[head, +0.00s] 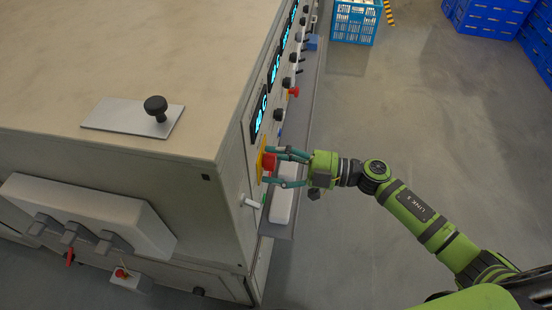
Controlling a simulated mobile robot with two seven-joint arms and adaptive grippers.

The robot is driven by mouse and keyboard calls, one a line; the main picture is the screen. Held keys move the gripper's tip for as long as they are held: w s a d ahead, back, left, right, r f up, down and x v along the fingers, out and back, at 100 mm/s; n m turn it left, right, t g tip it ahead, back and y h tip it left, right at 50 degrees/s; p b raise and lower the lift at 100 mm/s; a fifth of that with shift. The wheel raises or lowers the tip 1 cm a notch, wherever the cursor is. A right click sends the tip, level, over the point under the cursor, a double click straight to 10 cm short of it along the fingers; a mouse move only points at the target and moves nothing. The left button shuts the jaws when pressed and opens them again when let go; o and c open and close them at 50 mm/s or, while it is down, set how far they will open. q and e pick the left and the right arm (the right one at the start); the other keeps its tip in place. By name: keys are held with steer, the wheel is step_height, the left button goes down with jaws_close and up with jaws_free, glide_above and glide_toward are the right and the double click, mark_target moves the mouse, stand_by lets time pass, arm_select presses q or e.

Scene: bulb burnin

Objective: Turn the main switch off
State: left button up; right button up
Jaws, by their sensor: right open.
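The main switch has a red knob (269,162) on a yellow plate (260,160). It is on the machine's control side, near the front corner. My right gripper (273,166) reaches in from the right and is open. Its two teal fingers stand on either side of the red knob, one above and one below in the picture. I cannot tell whether the fingers touch the knob. The knob's turned position is too small to read. My left gripper is not in view.
The machine's beige top (150,50) fills the left, with a plate (130,118) bearing a black knob (156,106). A narrow ledge (302,130) runs below the panel's displays and knobs, with a white block (284,200) near. Open floor (440,130) lies right; blue crates (490,20) stand behind.

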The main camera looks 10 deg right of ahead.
steer(key=c, duration=1.1)
steer(key=shift+c, duration=0.3)
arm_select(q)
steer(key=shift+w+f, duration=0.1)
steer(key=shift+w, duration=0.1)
arm_select(e)
steer(key=shift+n, duration=0.3)
arm_select(q)
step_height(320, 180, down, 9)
steer(key=b, duration=0.9)
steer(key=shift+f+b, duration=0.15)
steer(key=shift+b, duration=0.15)
arm_select(e)
steer(key=n, duration=1.7)
steer(key=shift+w, duration=0.1)
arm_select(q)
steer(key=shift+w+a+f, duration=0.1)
arm_select(e)
steer(key=shift+r+n, duration=0.1)
steer(key=shift+n, duration=0.2)
steer(key=shift+d, duration=0.1)
